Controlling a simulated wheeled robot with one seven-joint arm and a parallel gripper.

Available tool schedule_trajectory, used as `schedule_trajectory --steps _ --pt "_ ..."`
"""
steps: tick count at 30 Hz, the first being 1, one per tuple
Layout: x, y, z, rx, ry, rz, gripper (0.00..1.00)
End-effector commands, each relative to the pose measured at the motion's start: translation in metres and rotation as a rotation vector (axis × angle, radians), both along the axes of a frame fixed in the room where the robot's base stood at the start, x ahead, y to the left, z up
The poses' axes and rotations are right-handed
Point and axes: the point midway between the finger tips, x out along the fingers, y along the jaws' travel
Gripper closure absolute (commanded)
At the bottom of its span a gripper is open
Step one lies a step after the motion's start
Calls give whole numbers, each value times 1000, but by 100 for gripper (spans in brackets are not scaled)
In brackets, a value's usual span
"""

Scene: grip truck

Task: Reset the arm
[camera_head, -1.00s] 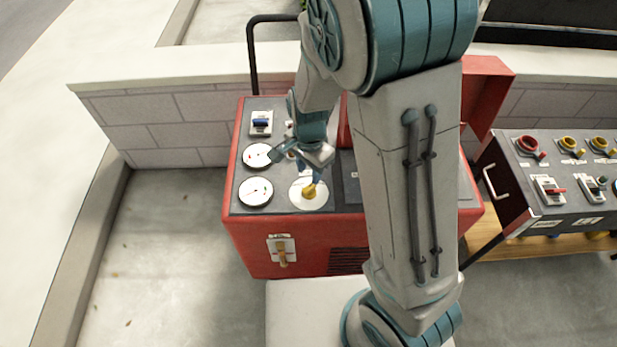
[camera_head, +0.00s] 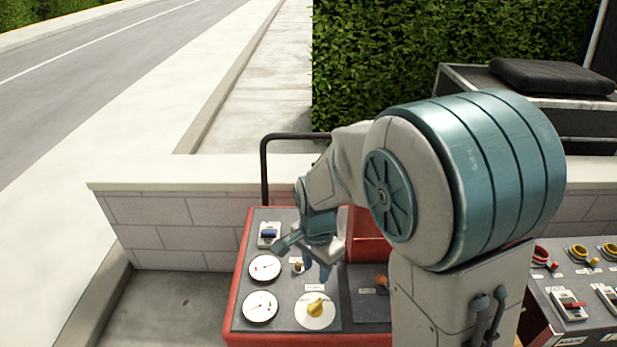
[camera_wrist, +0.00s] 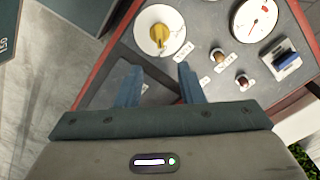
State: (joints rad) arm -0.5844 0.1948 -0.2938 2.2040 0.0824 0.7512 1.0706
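My gripper (camera_head: 320,272) hangs over the red control box (camera_head: 238,300). In the wrist view my gripper (camera_wrist: 158,74) shows its two blue-grey fingers spread apart with nothing between them. A yellow knob (camera_head: 316,307) on a white round dial lies just beyond the fingertips, apart from them. The knob also shows in the wrist view (camera_wrist: 159,37). My arm is bent, with its large teal-banded joint in front of part of the box.
The box top carries gauges (camera_head: 264,268) and a blue switch (camera_head: 269,233). A black handle rail (camera_head: 263,170) rises at the back left. A brick wall (camera_head: 180,225) stands behind. A second panel (camera_head: 575,285) is at the right. A hedge (camera_head: 400,60) and road lie beyond.

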Motion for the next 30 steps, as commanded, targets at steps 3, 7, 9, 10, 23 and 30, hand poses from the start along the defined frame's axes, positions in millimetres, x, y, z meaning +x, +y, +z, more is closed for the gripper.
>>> schedule_trajectory --steps 3,7,9,10,23,30 --pt "-1 -3 4 5 -3 13 65" --pt "-10 -18 25 28 -24 86 65" --pt "-18 -31 41 43 -48 157 65" --pt "-23 -36 49 47 -60 194 65" --pt "-101 -106 123 -47 -217 692 65" --pt "-121 -116 131 -103 -232 807 65"
